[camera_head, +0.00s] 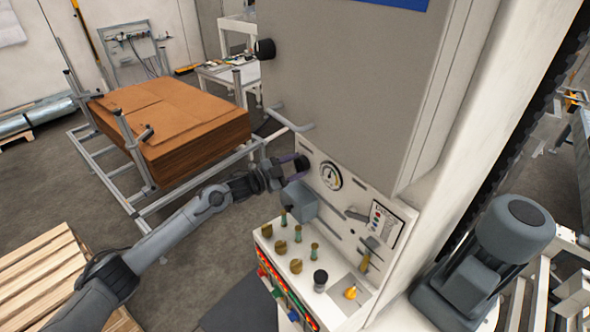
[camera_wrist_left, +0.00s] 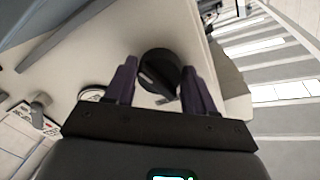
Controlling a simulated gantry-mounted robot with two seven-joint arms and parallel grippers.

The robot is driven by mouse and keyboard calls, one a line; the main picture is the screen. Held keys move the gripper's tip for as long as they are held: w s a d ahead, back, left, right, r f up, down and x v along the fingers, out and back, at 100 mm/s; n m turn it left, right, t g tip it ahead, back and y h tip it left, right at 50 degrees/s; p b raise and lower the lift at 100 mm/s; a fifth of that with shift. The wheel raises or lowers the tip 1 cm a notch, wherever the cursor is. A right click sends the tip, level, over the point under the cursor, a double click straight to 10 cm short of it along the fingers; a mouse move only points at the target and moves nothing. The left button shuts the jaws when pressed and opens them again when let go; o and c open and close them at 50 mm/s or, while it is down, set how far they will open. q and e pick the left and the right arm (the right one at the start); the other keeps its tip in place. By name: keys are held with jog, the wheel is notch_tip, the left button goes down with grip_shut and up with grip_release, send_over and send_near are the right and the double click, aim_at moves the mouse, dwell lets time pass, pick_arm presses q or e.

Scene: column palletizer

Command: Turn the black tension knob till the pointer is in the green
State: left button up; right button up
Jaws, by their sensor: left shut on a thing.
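The black tension knob (camera_wrist_left: 160,72) sits between the two purple-grey fingers of my left gripper (camera_wrist_left: 160,88) in the left wrist view. The fingers are shut on its sides. In the head view my left gripper (camera_head: 292,165) reaches the white panel from the left and largely hides the knob. The round gauge (camera_head: 331,176) is on the panel just right of the gripper. It has a white face and dark rim, but its pointer and green zone are too small to read. Only part of the gauge (camera_wrist_left: 93,94) shows in the left wrist view. My right gripper is out of view.
Below the gauge a control ledge (camera_head: 340,309) carries several brass-coloured and green knobs, a black knob (camera_head: 320,280) and a yellow one (camera_head: 350,292). A grey cabinet (camera_head: 350,90) overhangs the panel. Brown cardboard sheets (camera_head: 170,115) are stacked behind; a wooden pallet (camera_head: 45,280) is lower left.

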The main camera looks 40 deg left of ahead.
pick_arm(q)
jog(key=shift+m, duration=0.6)
jog(key=o, duration=1)
jog(key=shift+s+a, duration=0.1)
jog(key=shift+s, duration=0.05)
